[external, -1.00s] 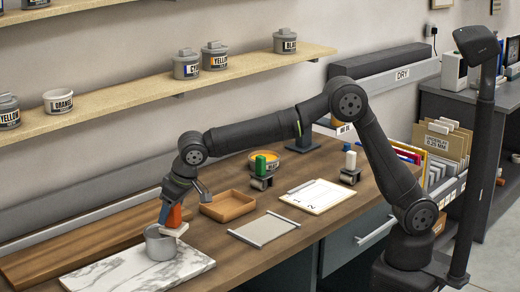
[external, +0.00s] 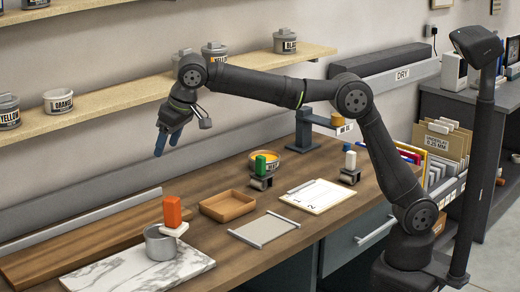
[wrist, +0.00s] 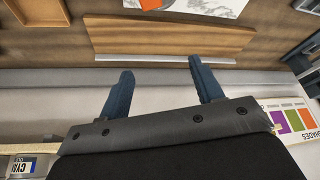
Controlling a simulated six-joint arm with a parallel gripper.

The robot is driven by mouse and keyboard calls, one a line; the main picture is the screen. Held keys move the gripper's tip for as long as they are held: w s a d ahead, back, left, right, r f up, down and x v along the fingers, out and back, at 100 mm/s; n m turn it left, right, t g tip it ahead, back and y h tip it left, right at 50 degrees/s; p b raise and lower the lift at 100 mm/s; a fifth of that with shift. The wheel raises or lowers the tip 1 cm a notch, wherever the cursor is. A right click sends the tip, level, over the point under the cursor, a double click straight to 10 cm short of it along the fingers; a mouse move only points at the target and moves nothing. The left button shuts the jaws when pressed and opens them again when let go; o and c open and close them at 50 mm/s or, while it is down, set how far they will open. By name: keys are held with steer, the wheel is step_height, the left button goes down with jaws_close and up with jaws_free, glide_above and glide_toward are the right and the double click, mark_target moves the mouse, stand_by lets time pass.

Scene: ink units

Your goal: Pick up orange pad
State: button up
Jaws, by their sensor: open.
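The orange pad (external: 172,210), an orange block handle on a pale base, sits on top of the rim of a grey metal pot (external: 160,243). The pot stands on a white marble slab (external: 110,277) at the front left of the bench. My gripper (external: 165,145) is open and empty, well above and behind the pad, with its blue fingers pointing down. In the wrist view, both fingers (wrist: 160,78) are spread with nothing between them. An orange patch, likely the pad (wrist: 137,3), is cut off at the top edge there.
A wooden tray (external: 228,217), a grey flat plate (external: 264,241) and a clipboard (external: 318,207) lie to the right. A green-handled pad (external: 260,167) and a white-handled one (external: 350,163) stand behind. A shelf with tubs (external: 110,112) runs along the wall near my gripper.

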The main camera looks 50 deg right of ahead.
steer(key=s+d, duration=0.2)
steer(key=s, duration=0.5)
glide_toward(173, 213)
steer(key=x, duration=0.4)
steer(key=d+x, duration=0.1)
steer(key=x, duration=0.1)
steer(key=shift+w, duration=0.4)
steer(key=shift+w+d+x, duration=0.15)
steer(key=shift+x, duration=1.3)
steer(key=shift+w+d+x, duration=0.15)
steer(key=shift+w+x, duration=0.05)
steer(key=shift+x, duration=1.3)
steer(key=shift+r, duration=0.15)
steer(key=c, duration=1.2)
steer(key=shift+o, duration=0.2)
